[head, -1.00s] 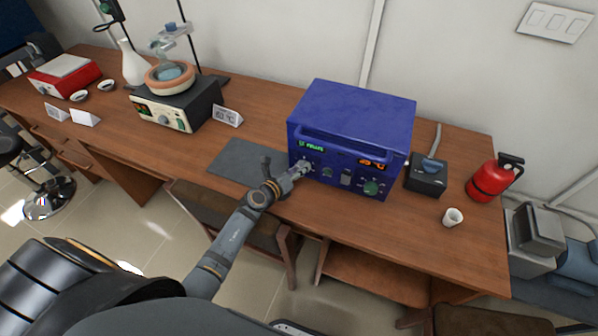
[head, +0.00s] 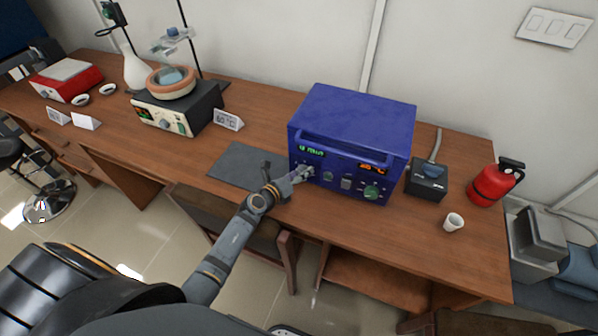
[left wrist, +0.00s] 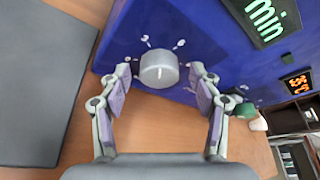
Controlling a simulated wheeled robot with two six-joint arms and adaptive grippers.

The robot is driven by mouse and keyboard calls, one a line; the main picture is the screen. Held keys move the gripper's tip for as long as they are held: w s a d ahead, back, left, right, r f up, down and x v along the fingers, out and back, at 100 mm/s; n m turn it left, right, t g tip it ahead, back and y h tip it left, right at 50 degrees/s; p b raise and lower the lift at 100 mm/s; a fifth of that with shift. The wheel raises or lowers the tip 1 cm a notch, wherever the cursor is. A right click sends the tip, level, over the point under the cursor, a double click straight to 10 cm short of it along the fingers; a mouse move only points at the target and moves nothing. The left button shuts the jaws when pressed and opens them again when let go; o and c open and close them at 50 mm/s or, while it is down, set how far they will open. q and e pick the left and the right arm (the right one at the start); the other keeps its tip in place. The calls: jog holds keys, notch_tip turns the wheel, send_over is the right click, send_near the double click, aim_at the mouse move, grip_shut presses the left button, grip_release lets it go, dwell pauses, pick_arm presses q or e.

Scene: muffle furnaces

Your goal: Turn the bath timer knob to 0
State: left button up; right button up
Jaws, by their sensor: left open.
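The timer knob (left wrist: 159,69) is a round silver dial on the front panel of the blue bath (head: 352,120), with small marks around it. The bath's green display (head: 311,151) ends in "min"; its digits are too small to read surely in the head view and cut off in the left wrist view, where "min" (left wrist: 267,17) shows. My left gripper (head: 305,173) is at the left of the panel. In the left wrist view my left gripper (left wrist: 160,78) is open, with one finger on each side of the knob and gaps between. My right gripper is out of view.
An orange display (head: 371,167) and green knob (head: 371,191) sit at the panel's right. A grey mat (head: 240,166) lies left of the bath. A small dark box (head: 427,180), white cup (head: 453,222) and red extinguisher (head: 494,184) stand to the right.

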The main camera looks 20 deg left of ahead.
aim_at(306, 150)
pick_arm(q)
notch_tip(306, 150, up, 10)
jog(key=shift+f, duration=0.1)
dwell(0.4)
